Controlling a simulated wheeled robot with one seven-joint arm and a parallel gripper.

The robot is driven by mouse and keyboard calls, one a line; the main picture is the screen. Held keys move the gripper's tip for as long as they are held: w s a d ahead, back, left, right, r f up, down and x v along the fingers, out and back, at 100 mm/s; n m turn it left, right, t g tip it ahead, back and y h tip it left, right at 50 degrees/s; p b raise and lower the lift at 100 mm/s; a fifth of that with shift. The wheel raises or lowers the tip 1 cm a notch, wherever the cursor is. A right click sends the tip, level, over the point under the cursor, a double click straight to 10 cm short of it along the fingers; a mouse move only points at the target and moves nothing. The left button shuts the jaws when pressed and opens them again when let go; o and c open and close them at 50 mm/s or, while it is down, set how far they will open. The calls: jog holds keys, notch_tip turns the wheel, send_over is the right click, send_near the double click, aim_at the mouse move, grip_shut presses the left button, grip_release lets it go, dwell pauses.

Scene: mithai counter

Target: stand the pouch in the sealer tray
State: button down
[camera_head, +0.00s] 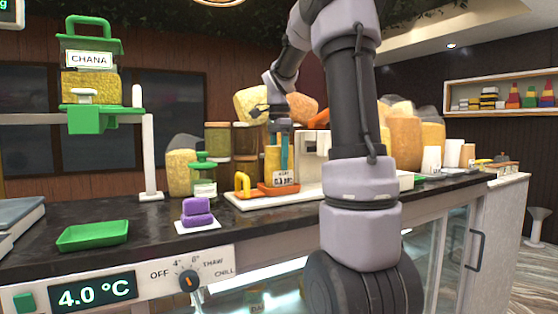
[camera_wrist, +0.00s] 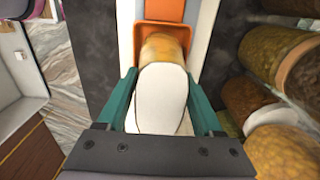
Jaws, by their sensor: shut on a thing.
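The pouch (camera_head: 272,161) is yellow with a white label and stands roughly upright in the head view. In the wrist view the pouch (camera_wrist: 161,95) shows its pale top end and its yellow-brown body beyond. My gripper (camera_head: 279,154) is shut on it, with the teal fingers (camera_wrist: 162,75) on either side. The orange sealer tray (camera_head: 264,189) lies directly under the pouch; its rim (camera_wrist: 137,36) shows around the pouch's far end in the wrist view. The pouch's lower end is at the tray, but I cannot tell whether it rests on the tray floor.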

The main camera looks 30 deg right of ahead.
aim_at(278, 158)
jog(key=shift+c, duration=0.2)
grip_release()
jog(key=shift+f, duration=0.1)
notch_tip(278, 158, up, 11)
jog(key=shift+r, duration=0.5)
jog(key=s+a+f+n+t, duration=0.2)
jog(key=s+a+f+n, duration=0.1)
jog(key=s, duration=0.3)
jog(key=s+a+f+n+t+y, duration=0.1)
jog(key=s+a+f+n+t, duration=0.1)
jog(key=s+a+f+n, duration=0.2)
jog(key=s+a+f+n+t+y, duration=0.1)
jog(key=s+a+f+n+t, duration=0.2)
jog(key=s+a+n, duration=0.3)
jog(key=s+f, duration=0.1)
jog(key=s, duration=0.2)
jog(key=shift+s+a+n, duration=0.2)
jog(key=shift+s+n, duration=0.1)
